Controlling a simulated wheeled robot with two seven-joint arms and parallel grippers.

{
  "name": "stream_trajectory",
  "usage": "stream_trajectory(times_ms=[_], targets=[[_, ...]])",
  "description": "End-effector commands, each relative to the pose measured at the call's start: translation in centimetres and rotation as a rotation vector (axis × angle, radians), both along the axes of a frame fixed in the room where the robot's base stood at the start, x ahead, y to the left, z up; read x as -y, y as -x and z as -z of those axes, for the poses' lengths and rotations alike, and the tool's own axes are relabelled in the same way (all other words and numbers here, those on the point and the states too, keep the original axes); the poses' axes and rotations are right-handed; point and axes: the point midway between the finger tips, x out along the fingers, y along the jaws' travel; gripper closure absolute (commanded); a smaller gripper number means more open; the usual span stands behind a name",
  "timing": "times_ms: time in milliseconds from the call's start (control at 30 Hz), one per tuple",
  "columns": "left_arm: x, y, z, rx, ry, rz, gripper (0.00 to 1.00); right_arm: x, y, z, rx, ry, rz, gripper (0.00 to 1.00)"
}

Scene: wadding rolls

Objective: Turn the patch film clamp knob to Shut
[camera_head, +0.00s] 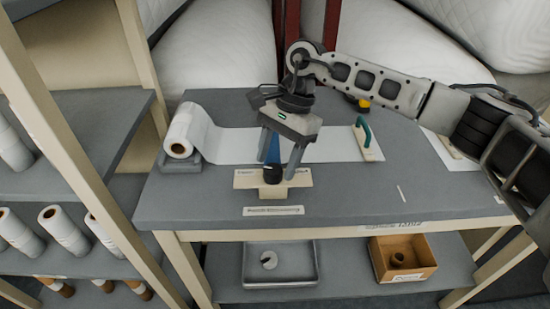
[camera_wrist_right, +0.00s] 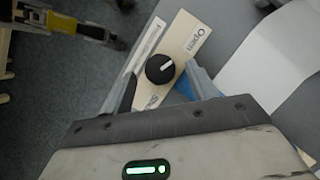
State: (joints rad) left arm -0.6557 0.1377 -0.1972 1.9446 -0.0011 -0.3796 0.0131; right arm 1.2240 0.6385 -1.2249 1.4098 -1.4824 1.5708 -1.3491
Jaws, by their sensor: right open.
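The black clamp knob (camera_head: 272,174) stands on a pale label plate (camera_head: 245,180) near the front edge of the bench. In the right wrist view the knob (camera_wrist_right: 160,68) has a white pointer line aimed up and right, roughly toward the word Open (camera_wrist_right: 197,40). The word at the plate's lower end is partly hidden by my gripper. My right gripper (camera_head: 278,168) is open, with one finger on each side of the knob; it also shows in the right wrist view (camera_wrist_right: 163,86). I cannot tell whether the fingers touch the knob. My left gripper is not in view.
A white wadding roll (camera_head: 181,132) lies at the bench's left, its sheet spread behind the knob. A green-handled tool (camera_head: 364,138) stands on the sheet to the right. Below are a grey tray (camera_head: 280,283) and a cardboard box (camera_head: 402,258). Shelves with rolls stand left.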

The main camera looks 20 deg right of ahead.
Motion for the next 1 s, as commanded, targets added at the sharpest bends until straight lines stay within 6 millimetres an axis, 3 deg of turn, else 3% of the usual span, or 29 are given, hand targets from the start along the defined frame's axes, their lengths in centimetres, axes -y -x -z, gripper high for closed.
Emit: stream_trajectory(times_ms=[200,467,633,1000], targets=[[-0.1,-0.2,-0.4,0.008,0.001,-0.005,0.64,-0.5,0.3,1.4,0.0,-0.001,0.0,0.42],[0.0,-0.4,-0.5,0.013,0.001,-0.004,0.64,-0.6,0.3,1.5,0.001,-0.001,-0.001,0.42],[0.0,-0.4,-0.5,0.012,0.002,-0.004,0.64,-0.6,0.3,1.5,0.0,-0.001,0.0,0.87],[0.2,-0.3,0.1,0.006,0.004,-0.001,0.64,-0.5,0.3,1.6,0.0,-0.001,0.039,0.87]])
